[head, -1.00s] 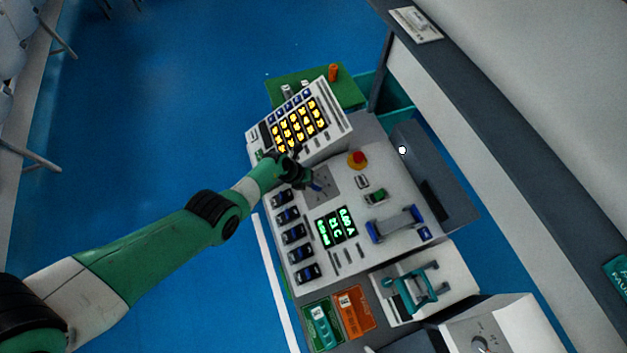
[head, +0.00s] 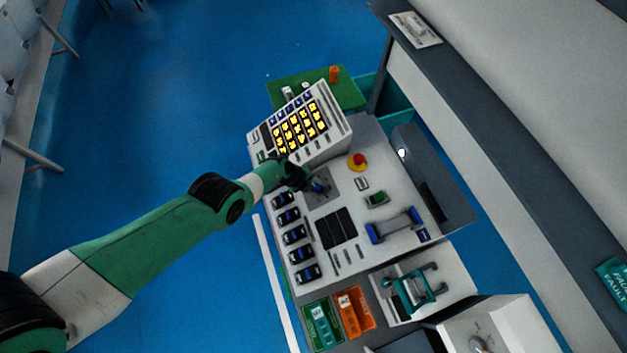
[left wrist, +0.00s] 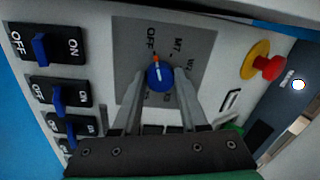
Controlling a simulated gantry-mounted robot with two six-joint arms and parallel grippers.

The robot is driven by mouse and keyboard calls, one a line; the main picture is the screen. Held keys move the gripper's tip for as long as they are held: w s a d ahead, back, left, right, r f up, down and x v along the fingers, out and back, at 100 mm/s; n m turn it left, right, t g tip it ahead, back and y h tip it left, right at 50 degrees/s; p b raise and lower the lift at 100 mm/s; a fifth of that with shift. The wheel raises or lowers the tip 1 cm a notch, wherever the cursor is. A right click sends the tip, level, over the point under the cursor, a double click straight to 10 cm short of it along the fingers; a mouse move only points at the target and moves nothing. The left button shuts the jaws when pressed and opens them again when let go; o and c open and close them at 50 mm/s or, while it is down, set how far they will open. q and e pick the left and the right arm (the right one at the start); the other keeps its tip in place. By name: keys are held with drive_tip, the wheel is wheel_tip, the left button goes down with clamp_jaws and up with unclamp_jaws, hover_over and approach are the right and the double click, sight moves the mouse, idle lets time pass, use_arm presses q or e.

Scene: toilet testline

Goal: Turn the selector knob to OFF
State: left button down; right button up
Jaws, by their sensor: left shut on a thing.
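The blue selector knob (left wrist: 160,77) sits on a grey dial plate marked OFF, MT and other partly hidden labels. Its orange pointer mark is at the upper left of the knob, towards the OFF label (left wrist: 151,38). The knob also shows in the head view (head: 319,187) beside my left gripper (head: 308,185). In the left wrist view, the fingers of my left gripper (left wrist: 159,88) are on both sides of the knob and shut on it. My right gripper is not in view.
Several blue OFF/ON rocker switches (head: 290,216) line the panel's left edge. A red emergency button (head: 357,161), a green switch (head: 376,198) and a blue-ended handle (head: 396,225) lie to the right. The display windows (head: 336,229) are dark. Yellow indicators (head: 301,127) glow above.

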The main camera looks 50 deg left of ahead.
use_arm(q)
drive_tip(key=shift+n, duration=0.3)
idle(0.5)
drive_tip(key=shift+c, duration=2.2)
unclamp_jaws()
drive_tip(key=shift+r, duration=0.1)
